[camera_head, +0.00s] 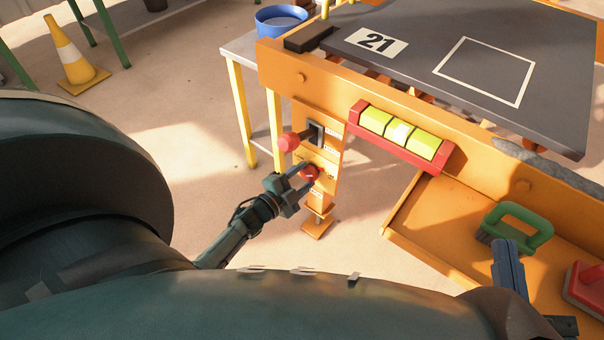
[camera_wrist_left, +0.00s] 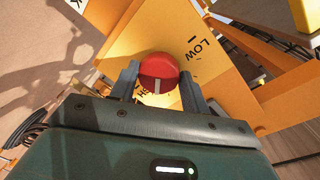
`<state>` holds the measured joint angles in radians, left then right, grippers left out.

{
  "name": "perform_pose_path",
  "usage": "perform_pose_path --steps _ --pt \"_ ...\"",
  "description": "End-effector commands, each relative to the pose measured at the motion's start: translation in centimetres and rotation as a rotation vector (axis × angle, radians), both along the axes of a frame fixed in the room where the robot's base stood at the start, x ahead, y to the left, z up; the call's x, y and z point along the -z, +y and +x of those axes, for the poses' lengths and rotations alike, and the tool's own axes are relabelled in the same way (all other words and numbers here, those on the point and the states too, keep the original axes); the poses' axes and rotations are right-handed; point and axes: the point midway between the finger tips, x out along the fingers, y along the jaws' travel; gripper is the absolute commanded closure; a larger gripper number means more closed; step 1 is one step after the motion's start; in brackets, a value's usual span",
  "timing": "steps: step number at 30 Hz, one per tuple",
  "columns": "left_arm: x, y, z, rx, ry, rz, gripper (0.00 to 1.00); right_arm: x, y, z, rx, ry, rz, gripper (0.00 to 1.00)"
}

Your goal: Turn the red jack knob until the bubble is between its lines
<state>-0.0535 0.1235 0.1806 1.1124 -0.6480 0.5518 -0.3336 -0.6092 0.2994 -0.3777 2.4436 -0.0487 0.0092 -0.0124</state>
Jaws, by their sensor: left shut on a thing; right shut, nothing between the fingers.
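The red jack knob (camera_head: 309,173) sits on the orange leg post of the press. It also shows in the left wrist view (camera_wrist_left: 158,68) with a pale mark on its face, beside the word LOW. My left gripper (camera_head: 299,177) is shut on the knob, one finger on each side. The level (camera_head: 400,136) is a yellow-green vial with dark lines in a red holder on the orange beam. A pale patch shows in its middle section; it is too small to tell the bubble's exact edges. My right gripper (camera_head: 505,246) is shut and empty, over the orange tray.
A red-knobbed lever (camera_head: 289,143) sticks out just above the jack knob. The orange tray (camera_head: 425,240) holds a green-handled brush (camera_head: 518,224) and a red-handled tool (camera_head: 585,284). A dark plate (camera_head: 450,50) marked 21 lies on top. A blue bucket (camera_head: 281,20) stands behind.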

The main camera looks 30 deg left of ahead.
Motion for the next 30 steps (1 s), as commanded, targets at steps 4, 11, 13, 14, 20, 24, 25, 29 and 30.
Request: perform_pose_path --steps 4,11,13,14,20,24,25,29,30 --pt "0.10 0.01 -0.10 0.000 0.002 0.008 0.76 -0.08 0.01 -0.01 0.000 0.000 0.001 1.00" --pt "0.10 0.01 -0.11 0.000 0.002 0.007 0.76 -0.13 0.02 -0.01 0.000 -0.003 0.001 1.00" --pt "0.10 0.01 -0.11 0.000 0.002 0.007 0.52 -0.17 0.03 0.00 -0.001 -0.004 0.002 1.00" --pt "0.10 0.01 -0.11 0.000 0.002 0.007 0.50 -0.19 0.03 0.01 -0.001 -0.004 0.002 1.00" --pt "0.05 0.01 -0.06 0.000 0.001 0.006 0.33 -0.23 0.03 0.03 -0.001 -0.006 0.002 1.00" --pt "0.03 0.01 -0.03 0.000 0.001 0.006 0.32 -0.24 0.04 0.02 -0.001 -0.006 0.002 1.00" --pt "0.03 0.01 -0.03 0.000 0.001 0.006 0.32 -0.24 0.04 0.02 -0.001 -0.006 0.002 1.00" --pt "-0.03 0.04 -0.27 -0.001 0.001 0.006 0.32 -0.40 0.04 0.02 -0.001 -0.007 0.001 1.00" --pt "-0.06 0.08 -0.55 -0.001 0.001 0.006 0.32 -0.53 0.04 0.02 -0.001 -0.008 -0.001 1.00"
